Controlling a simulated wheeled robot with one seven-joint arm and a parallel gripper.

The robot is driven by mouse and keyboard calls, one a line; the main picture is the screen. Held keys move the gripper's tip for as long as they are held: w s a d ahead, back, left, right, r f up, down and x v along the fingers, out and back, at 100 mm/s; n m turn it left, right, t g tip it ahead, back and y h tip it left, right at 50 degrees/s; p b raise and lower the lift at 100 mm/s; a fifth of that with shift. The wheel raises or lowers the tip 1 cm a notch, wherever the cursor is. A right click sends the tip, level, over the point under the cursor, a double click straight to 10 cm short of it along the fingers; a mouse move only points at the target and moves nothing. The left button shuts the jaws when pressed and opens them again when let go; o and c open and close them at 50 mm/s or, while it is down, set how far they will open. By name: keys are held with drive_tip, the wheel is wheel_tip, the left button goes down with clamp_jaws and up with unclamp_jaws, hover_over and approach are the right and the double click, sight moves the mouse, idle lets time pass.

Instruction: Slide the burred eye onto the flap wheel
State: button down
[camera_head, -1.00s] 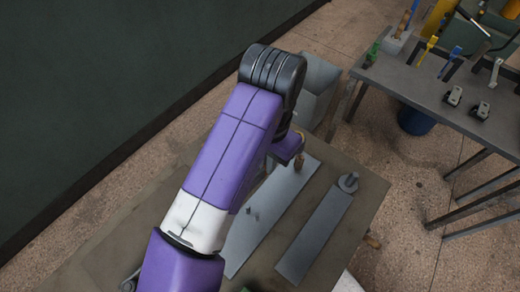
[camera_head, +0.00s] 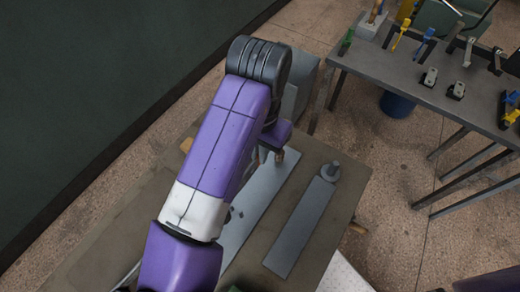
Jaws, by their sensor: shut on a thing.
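My purple and white arm reaches over a brown bench (camera_head: 345,201) and hides most of what lies under it. The fingers of my gripper are hidden behind the arm's dark end joint and purple wrist part, and so is anything they hold. I cannot make out the burred eye. A small brown upright piece (camera_head: 280,156) shows just below the purple wrist part, at the far end of a long grey plate (camera_head: 262,190). It may be the flap wheel, but it is too small and covered to tell.
A second grey plate (camera_head: 298,228) carries a round grey piece with a short post (camera_head: 330,171) at its far end. A dark table (camera_head: 385,68) with clamps and tools stands at upper right, a blue bucket (camera_head: 397,104) below it. A dark green wall (camera_head: 90,90) is at left.

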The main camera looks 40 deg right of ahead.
drive_tip(key=shift+f+b, duration=2)
drive_tip(key=shift+f, duration=0.65)
drive_tip(key=shift+f+b, duration=2.9)
drive_tip(key=shift+f, duration=0.95)
idle(0.4)
drive_tip(key=c, duration=1.5)
unclamp_jaws()
drive_tip(key=shift+r, duration=3.95)
